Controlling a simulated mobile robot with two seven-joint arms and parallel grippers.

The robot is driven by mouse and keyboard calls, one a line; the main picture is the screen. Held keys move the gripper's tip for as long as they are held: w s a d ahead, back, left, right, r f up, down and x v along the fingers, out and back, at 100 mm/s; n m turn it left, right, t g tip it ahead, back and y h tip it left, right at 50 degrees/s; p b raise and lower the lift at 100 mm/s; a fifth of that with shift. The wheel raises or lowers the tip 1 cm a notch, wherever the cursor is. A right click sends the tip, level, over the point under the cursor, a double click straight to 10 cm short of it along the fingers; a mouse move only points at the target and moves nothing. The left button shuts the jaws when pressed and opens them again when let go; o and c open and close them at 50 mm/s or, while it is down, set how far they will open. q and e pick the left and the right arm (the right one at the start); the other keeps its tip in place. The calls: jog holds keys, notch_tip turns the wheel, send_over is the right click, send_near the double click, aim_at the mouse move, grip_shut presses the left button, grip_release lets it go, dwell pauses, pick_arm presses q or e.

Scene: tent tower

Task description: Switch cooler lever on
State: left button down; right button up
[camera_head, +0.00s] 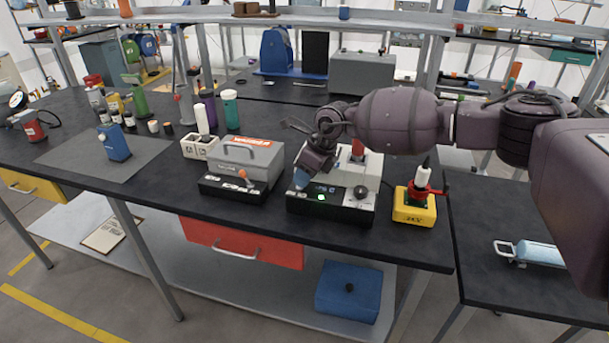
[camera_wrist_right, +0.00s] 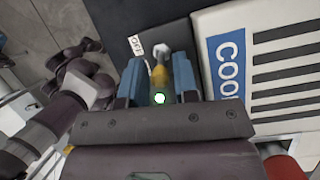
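The cooler is a white box (camera_head: 370,168) with a black front panel (camera_head: 345,212) on the dark bench in the head view. In the right wrist view its white top (camera_wrist_right: 285,50) bears a blue label starting "COO". A yellowish lever (camera_wrist_right: 160,72) rises from the panel near a small white "OFF" label (camera_wrist_right: 137,45). A green light (camera_wrist_right: 160,98) glows beside it. My right gripper (camera_wrist_right: 159,82) is over the panel, its blue fingers apart on either side of the lever. It also shows in the head view (camera_head: 301,180), where the lever is hidden. My left gripper is not in view.
A grey toolbox-like unit (camera_head: 250,160) with an orange-tipped lever stands just left of the cooler. A yellow-based device (camera_head: 414,208) with a red part stands to the right. Bottles and cups stand behind. The bench's front edge is close.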

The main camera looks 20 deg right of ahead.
jog(key=shift+c, duration=0.4)
grip_shut()
jog(key=shift+s+d+f+t+y+p, duration=0.15)
jog(key=shift+t+y, duration=0.15)
jog(key=shift+y, duration=0.15)
jog(key=shift+s+d+t+y+p, duration=0.15)
jog(key=shift+t+y, duration=0.15)
jog(key=shift+y, duration=0.15)
jog(key=shift+o, duration=0.4)
grip_release()
jog(key=shift+w, duration=0.1)
jog(key=v, duration=1.1)
jog(key=shift+p, duration=0.4)
jog(key=shift+f, duration=0.1)
